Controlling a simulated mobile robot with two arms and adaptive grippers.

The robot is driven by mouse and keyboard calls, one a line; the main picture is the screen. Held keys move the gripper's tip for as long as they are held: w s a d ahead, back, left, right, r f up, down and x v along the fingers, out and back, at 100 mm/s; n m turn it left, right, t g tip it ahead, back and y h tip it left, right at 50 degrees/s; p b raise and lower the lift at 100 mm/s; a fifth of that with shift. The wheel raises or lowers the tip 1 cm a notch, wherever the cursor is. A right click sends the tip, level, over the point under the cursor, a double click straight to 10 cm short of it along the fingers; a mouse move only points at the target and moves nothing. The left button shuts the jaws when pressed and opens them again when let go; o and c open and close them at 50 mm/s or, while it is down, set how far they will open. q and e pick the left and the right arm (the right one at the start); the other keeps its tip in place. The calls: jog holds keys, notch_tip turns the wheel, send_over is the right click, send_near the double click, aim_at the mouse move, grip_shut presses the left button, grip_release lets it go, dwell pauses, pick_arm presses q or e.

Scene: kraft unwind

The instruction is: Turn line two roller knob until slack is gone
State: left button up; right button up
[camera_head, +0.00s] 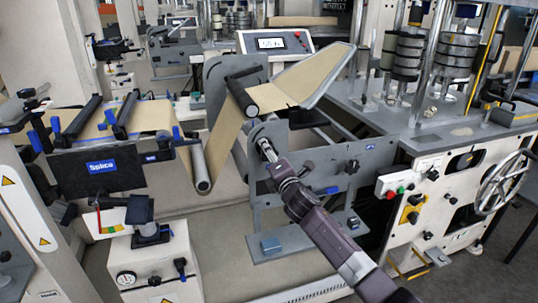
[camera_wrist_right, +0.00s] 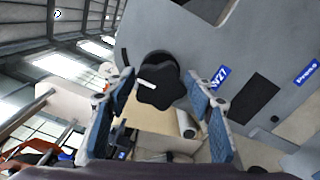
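A black lobed knob (camera_wrist_right: 160,80) with a white pointer mark sits on the grey side plate (camera_wrist_right: 225,50) in the right wrist view. My right gripper (camera_wrist_right: 158,100) is open, with its blue-padded fingers apart on either side of the view and the knob between and beyond them. No contact shows. In the head view my right gripper (camera_head: 265,148) is at the left part of the grey roller stand plate (camera_head: 320,165), and it hides what is behind it. Brown kraft web (camera_head: 222,130) runs from the lower roller (camera_head: 202,172) up to the upper roller (camera_head: 242,97). My left gripper is not in view.
Another black knob (camera_head: 352,166) is on the right part of the stand plate. The black splice table (camera_head: 100,175) stands at left. A display panel (camera_head: 275,42) is behind the rollers. The press cabinet (camera_head: 440,190) with a handwheel (camera_head: 503,182) stands at right.

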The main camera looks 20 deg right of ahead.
jog(key=c, duration=0.8)
jog(key=m, duration=0.5)
jog(key=m+p, duration=0.1)
jog(key=m, duration=0.3)
jog(key=shift+m, duration=0.3)
jog(key=o, duration=1.2)
jog(key=s+p, duration=0.4)
jog(key=s, duration=0.3)
jog(key=shift+d+p, duration=0.15)
jog(key=shift+p, duration=0.2)
jog(key=shift+f, duration=0.15)
